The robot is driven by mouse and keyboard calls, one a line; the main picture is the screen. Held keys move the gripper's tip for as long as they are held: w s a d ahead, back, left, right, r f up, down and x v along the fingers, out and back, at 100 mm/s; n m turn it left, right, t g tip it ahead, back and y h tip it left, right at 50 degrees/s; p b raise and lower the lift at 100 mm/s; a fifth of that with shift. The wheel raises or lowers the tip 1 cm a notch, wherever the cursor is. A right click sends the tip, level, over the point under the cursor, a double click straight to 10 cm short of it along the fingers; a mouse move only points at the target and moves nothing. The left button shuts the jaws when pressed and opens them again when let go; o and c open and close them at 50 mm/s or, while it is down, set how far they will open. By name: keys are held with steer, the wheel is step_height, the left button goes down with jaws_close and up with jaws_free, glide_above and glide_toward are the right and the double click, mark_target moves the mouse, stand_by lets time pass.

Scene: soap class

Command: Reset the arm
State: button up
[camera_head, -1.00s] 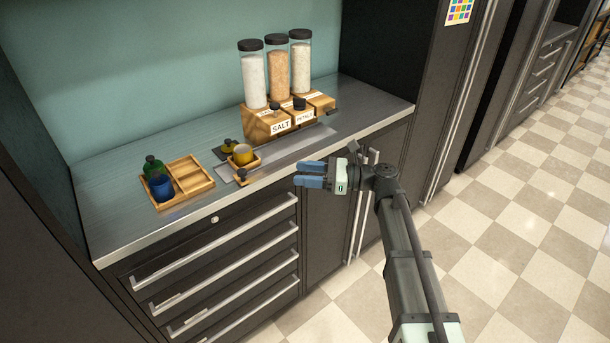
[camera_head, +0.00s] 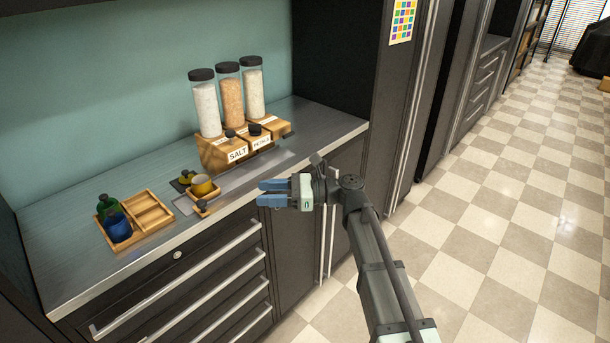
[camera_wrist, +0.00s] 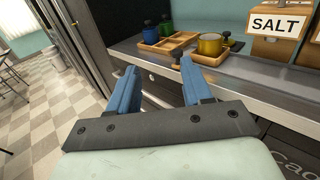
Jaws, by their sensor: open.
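My gripper (camera_head: 272,194) is in front of the counter's front edge, in the air beside the cabinet doors. Its two blue fingers are apart with nothing between them. In the wrist view my gripper (camera_wrist: 160,88) also shows open and empty, pointing along the counter edge. My arm reaches up to it from the lower right in the head view.
Drawer handles (camera_head: 200,262) jut out below. Checkered floor (camera_head: 500,220) is clear at right.

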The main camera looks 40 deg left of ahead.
steer(key=w+d+f+n+t+h, duration=0.1)
steer(key=d+f+n+t+h, duration=0.25)
steer(key=f+n, duration=0.45)
steer(key=w+d+f+n+t+h, duration=0.25)
steer(key=f+n+t, duration=0.3)
steer(key=f, duration=0.45)
steer(key=w+d+f+n+t+h, duration=0.1)
steer(key=w+d+f+h, duration=0.1)
steer(key=d+f, duration=0.85)
steer(key=w+d+f+n+t+h, duration=0.1)
steer(key=w+d+f+n+h, duration=0.1)
steer(key=d+f, duration=0.85)
steer(key=s+d+f+m+h, duration=0.1)
steer(key=d+f, duration=0.3)
steer(key=d, duration=0.3)
steer(key=s+d+f+h, duration=0.1)
steer(key=d+f+h, duration=0.15)
steer(key=d, duration=0.45)
steer(key=s+d+f+m, duration=0.1)
steer(key=s+d+f, duration=0.1)
steer(key=d+f, duration=0.35)
steer(key=s+d+f+m+g, duration=0.2)
steer(key=s+d+f, duration=0.2)
steer(key=s+d, duration=0.4)
steer(key=s+d+f+m+g, duration=0.3)
steer(key=s+d, duration=0.5)
steer(key=d, duration=0.5)
steer(key=shift+s+d+f+y, duration=0.3)
steer(key=shift+f+y, duration=0.05)
steer(key=shift+f, duration=0.3)
